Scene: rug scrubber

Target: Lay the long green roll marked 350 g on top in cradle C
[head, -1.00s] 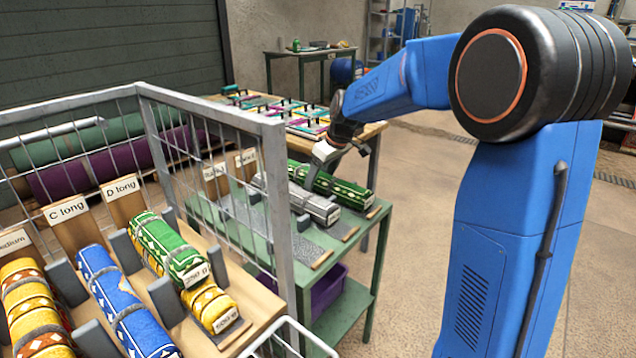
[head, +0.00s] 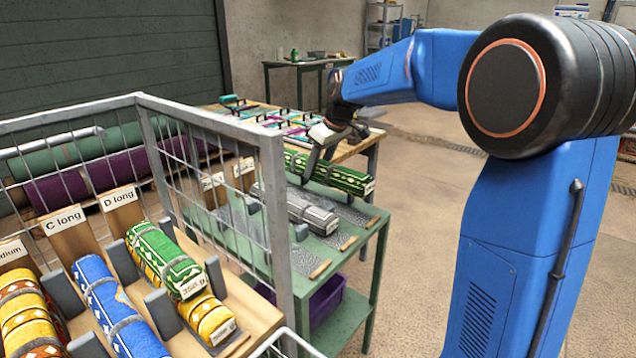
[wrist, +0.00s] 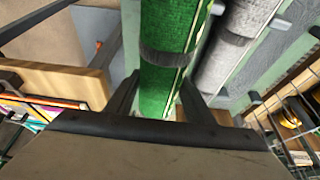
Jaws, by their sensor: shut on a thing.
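My gripper (head: 322,158) is shut on a long green patterned roll (head: 345,178) and holds it above the green side table. In the wrist view the green roll (wrist: 165,100) with its dark band lies between the fingers. Its end tag is too small to read. The cradle labelled C long (head: 64,220) is at the lower left and holds a blue patterned roll (head: 97,283). The cradle labelled D long (head: 118,199) holds a yellow roll (head: 208,320) with another green roll (head: 165,258) on top, whose tag seems to read 350 g.
A grey roll (head: 312,214) lies on the green side table (head: 285,258), beside an empty bay. A wire mesh fence (head: 215,120) with a tall post stands between this table and the cradles. A medium cradle with yellow rolls (head: 25,315) is at far left.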

